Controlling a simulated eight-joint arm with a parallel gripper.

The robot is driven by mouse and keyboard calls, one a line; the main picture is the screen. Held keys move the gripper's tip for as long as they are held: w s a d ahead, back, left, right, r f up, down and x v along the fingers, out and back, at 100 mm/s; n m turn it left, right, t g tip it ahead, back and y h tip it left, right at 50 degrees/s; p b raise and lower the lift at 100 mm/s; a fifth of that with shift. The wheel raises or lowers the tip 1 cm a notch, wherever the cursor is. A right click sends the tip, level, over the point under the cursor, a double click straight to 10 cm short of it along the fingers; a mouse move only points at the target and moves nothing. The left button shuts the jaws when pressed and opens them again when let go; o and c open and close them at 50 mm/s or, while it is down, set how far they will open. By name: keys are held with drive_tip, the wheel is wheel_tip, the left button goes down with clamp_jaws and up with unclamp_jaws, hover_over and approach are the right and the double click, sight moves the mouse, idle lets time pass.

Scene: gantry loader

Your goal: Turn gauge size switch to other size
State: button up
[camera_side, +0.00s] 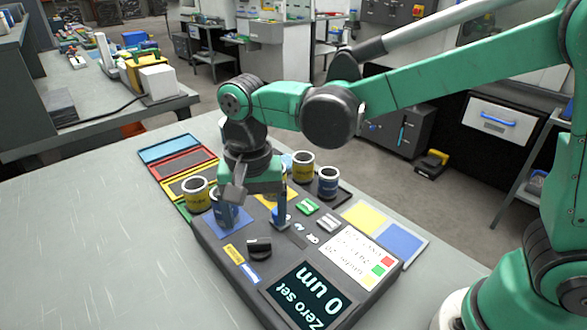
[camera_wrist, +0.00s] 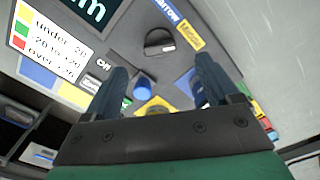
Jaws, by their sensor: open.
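The gauge size switch is a round black knob (camera_side: 259,247) with a raised bar and a small white mark, on the sloping dark gauge panel (camera_side: 222,264). A yellow label (camera_side: 234,254) and a blue label (camera_side: 249,273) lie beside it. In the wrist view the knob (camera_wrist: 159,42) is beyond the fingertips, with its white mark toward the yellow label (camera_wrist: 190,37). My gripper (camera_side: 254,214) has its two blue fingers apart, above the panel behind the knob. It also shows open and empty in the wrist view (camera_wrist: 162,70). No finger appears to touch the knob.
The display (camera_side: 308,295) reads "Zero set 0 um". Yellow and blue cups (camera_side: 195,194) (camera_side: 328,183) stand around the panel's far end. A blue cylinder (camera_wrist: 143,85) lies between the fingers' lines in the wrist view. The grey table at left is clear.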

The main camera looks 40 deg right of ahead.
sight(259, 241)
drive_tip(key=shift+f, duration=2.45)
clamp_jaws()
